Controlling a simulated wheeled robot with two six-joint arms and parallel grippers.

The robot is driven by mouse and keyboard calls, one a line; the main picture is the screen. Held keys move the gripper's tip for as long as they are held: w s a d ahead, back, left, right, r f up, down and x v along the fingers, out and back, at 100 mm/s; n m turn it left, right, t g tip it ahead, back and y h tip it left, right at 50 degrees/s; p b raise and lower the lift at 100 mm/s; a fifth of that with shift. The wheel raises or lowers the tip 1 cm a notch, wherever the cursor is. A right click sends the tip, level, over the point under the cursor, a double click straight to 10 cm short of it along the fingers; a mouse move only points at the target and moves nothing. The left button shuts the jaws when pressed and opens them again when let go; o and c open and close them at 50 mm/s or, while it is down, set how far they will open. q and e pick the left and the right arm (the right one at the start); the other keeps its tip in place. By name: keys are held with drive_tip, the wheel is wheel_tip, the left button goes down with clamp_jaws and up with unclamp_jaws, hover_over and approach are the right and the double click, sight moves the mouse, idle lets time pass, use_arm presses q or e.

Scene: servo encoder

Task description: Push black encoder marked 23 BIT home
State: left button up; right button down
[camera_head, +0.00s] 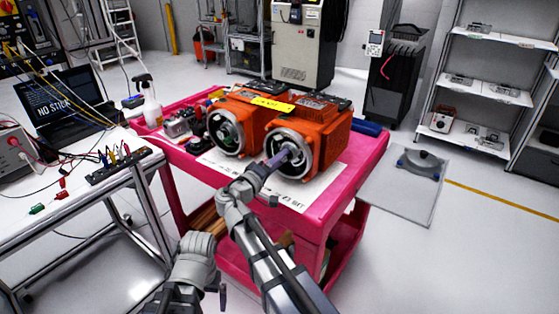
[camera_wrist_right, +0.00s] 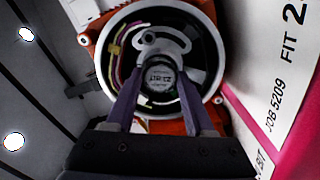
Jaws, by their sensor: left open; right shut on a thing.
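My right gripper (camera_head: 280,157) reaches into the round open end of the right orange servo motor (camera_head: 327,132) on the pink cart. In the right wrist view its two purple fingers are shut on the black encoder (camera_wrist_right: 159,76), marked 23 BIT. The encoder sits inside the motor's silver ring (camera_wrist_right: 212,62), facing me; how deep it is seated I cannot tell. My left gripper (camera_head: 221,291) is low in front of the cart, away from the motors. It is open, though its jaws are mostly hidden.
A white printed sheet (camera_head: 318,188) lies under the motors on the pink cart (camera_head: 371,160). A white bench (camera_head: 60,205) with laptop and cables is at left.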

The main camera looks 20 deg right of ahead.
drive_tip(key=shift+c, duration=1)
unclamp_jaws()
drive_tip(key=shift+c, duration=0.4)
drive_tip(key=shift+s+a, duration=0.1)
drive_tip(key=shift+v, duration=1.1)
drive_tip(key=shift+s+a, duration=0.1)
